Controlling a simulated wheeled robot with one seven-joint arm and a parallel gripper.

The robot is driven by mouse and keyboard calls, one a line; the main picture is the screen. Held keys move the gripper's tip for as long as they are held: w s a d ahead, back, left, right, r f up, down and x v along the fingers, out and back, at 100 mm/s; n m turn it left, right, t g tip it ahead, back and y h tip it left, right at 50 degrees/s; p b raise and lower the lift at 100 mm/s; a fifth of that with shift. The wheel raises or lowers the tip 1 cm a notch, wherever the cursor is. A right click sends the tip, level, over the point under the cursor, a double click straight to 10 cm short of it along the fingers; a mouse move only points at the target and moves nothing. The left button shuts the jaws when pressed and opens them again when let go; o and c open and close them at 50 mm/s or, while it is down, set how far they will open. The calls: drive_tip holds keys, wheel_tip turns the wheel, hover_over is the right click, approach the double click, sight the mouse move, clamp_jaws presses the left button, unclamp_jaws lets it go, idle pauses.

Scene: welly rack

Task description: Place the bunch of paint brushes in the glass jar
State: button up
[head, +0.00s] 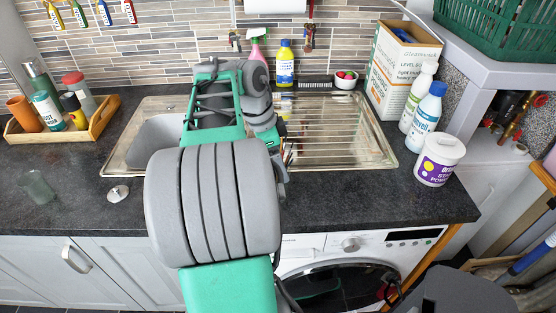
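A clear glass jar (37,187) stands upright on the dark worktop at the far left, in front of the wooden tray. It looks empty. My green and grey arm reaches over the counter to the sink and hides much of it. My gripper is mostly hidden behind the arm, near the middle of the sink, well to the right of the jar. Whether its fingers are open or shut does not show. I cannot clearly make out the bunch of paint brushes. Small thin pieces (288,152) show at the arm's right edge over the drainer, too small to identify.
A wooden tray (98,122) with bottles and an orange cup stands behind the jar. A metal plug (118,192) lies right of the jar. The sink's ribbed drainer (340,135) is mostly clear. Bottles, a carton (395,75) and a white tub (438,160) crowd the right end.

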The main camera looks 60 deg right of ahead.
drive_tip(key=o, duration=0.4)
drive_tip(key=p+v, duration=0.5)
drive_tip(key=v, duration=0.7)
drive_tip(key=shift+r, duration=0.3)
drive_tip(key=w+a+f+n+t+h, duration=0.2)
drive_tip(key=w+a+n, duration=0.8)
drive_tip(key=n, duration=0.2)
drive_tip(key=w+a+f+n+t+y, duration=0.1)
drive_tip(key=a+f+n, duration=0.1)
drive_tip(key=a+n, duration=0.3)
drive_tip(key=w+a+f+n+t+y, duration=0.1)
drive_tip(key=a+n, duration=0.5)
drive_tip(key=a, duration=0.6)
drive_tip(key=w+a+f+n+t+y, duration=0.1)
drive_tip(key=w+a+f+n+t, duration=0.1)
drive_tip(key=a+n, duration=0.3)
drive_tip(key=shift+w+a+f+n+t+y, duration=0.15)
drive_tip(key=shift+a+f, duration=0.1)
drive_tip(key=shift+a, duration=0.45)
drive_tip(key=shift+s+a+f+n+t+y, duration=0.1)
drive_tip(key=shift+a+f, duration=0.2)
drive_tip(key=shift+a, duration=0.4)
drive_tip(key=shift+w+a+f+n+t+y, duration=0.15)
drive_tip(key=shift+a+f, duration=0.1)
drive_tip(key=shift+a, duration=0.45)
drive_tip(key=shift+s, duration=0.1)
